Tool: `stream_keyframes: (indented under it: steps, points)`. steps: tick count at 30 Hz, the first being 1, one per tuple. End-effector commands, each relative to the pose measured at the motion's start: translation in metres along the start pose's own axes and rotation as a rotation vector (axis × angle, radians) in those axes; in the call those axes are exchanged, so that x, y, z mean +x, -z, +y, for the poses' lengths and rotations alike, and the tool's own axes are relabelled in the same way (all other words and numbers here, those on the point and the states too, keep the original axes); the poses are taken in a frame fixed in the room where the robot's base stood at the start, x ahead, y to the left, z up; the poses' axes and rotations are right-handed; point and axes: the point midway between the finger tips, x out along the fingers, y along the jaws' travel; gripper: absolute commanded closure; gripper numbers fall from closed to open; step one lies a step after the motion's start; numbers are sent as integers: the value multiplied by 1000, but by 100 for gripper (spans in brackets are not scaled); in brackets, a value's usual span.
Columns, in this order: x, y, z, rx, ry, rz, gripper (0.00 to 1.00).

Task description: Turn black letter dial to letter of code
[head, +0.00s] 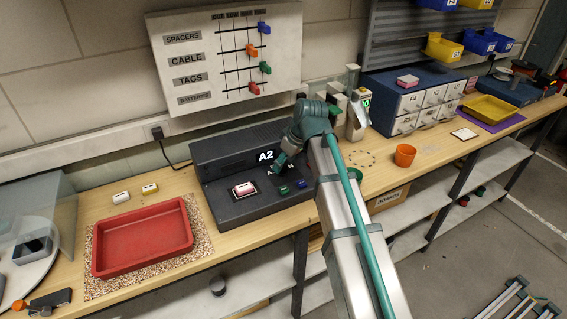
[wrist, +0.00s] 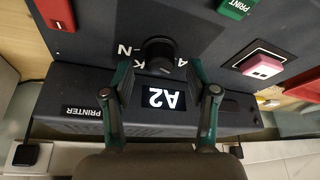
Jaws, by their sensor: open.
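The black letter dial (wrist: 158,53) is on the dark top face of the printer (wrist: 85,85), seen upside down in the wrist view. Letters are printed around it; A, K and N can be read, others are covered. The lit display (wrist: 163,98) reads A2; it also reads A2 in the head view (head: 266,156). My gripper (wrist: 161,68) is open, with one finger on each side of the dial. I cannot tell whether the fingers touch it. In the head view my gripper (head: 281,161) is low over the printer's panel and hides the dial.
On the panel are a green PRINT button (wrist: 238,7), a red switch (wrist: 55,13) and a pink-and-white block (wrist: 262,66) on a framed pad. A red tray (head: 143,238) stands left of the printer and an orange cup (head: 405,155) to the right.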

Motion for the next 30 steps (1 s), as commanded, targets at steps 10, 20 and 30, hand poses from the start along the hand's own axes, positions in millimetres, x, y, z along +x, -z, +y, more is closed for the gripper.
stream_keyframes:
  steps: [10, 20, 30]
  points:
    - [15, 0, 0, 0, 0, 0, 42]
    - [15, 0, 0, 0, 0, 0, 66]
    - [15, 0, 0, 4, -1, 0, 100]
